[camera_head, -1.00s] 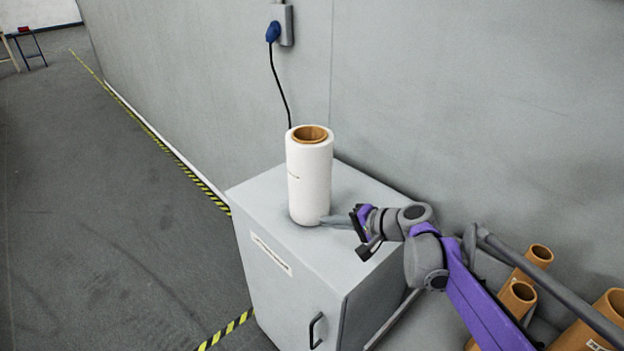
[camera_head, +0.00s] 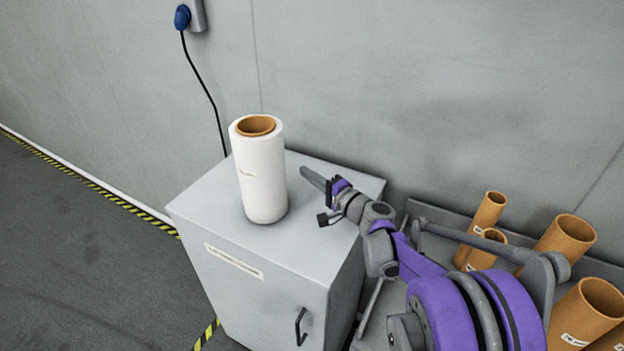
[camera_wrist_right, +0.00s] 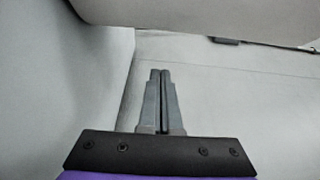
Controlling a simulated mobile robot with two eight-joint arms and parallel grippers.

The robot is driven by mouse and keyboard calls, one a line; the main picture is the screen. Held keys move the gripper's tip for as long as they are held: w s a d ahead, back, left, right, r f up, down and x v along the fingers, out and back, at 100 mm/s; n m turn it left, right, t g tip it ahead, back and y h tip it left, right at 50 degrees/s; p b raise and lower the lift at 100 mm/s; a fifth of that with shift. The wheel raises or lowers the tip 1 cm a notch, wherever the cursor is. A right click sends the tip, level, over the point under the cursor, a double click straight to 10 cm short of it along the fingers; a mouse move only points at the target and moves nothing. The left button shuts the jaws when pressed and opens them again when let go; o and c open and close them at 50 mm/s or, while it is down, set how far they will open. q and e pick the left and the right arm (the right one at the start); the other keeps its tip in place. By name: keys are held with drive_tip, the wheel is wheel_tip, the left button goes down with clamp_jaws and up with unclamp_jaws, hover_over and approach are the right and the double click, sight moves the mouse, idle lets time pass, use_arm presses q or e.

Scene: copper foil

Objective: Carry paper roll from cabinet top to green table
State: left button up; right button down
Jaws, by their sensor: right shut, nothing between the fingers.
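The white paper roll (camera_head: 262,180) stands upright on the grey cabinet top (camera_head: 210,205), with its brown core open at the top. My right gripper (camera_head: 308,172) is to the right of the roll, low over the cabinet top and apart from the roll. In the right wrist view its two fingers (camera_wrist_right: 160,98) are together, with nothing between them. The roll cannot be made out clearly in that view. The green table is not in view. My left gripper is not in view.
Several brown cardboard tubes (camera_head: 566,240) stand in a grey holder right of the cabinet, close to my right arm. A grey wall rises behind the cabinet, with a blue plug (camera_head: 182,17) and hanging black cable. Open floor (camera_head: 80,250) lies to the left.

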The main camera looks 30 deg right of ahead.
sight(260, 199)
drive_tip(key=w, duration=0.1)
drive_tip(key=w+a, duration=0.1)
drive_tip(key=w, duration=0.3)
drive_tip(key=shift+w+a, duration=0.25)
drive_tip(key=s+a, duration=0.2)
drive_tip(key=shift+s+a+p, duration=0.1)
drive_tip(key=shift+a+p, duration=0.2)
drive_tip(key=shift+a, duration=0.3)
drive_tip(key=shift+s, duration=0.1)
drive_tip(key=s+a, duration=0.2)
drive_tip(key=a, duration=0.1)
drive_tip(key=s+a+p, duration=0.1)
drive_tip(key=a, duration=0.2)
drive_tip(key=s+a+p, duration=0.1)
drive_tip(key=s+a, duration=0.1)
drive_tip(key=a, duration=0.1)
drive_tip(key=shift+s+a, duration=0.35)
drive_tip(key=shift+a, duration=0.05)
drive_tip(key=shift+s+a, duration=0.15)
drive_tip(key=shift+a, duration=0.1)
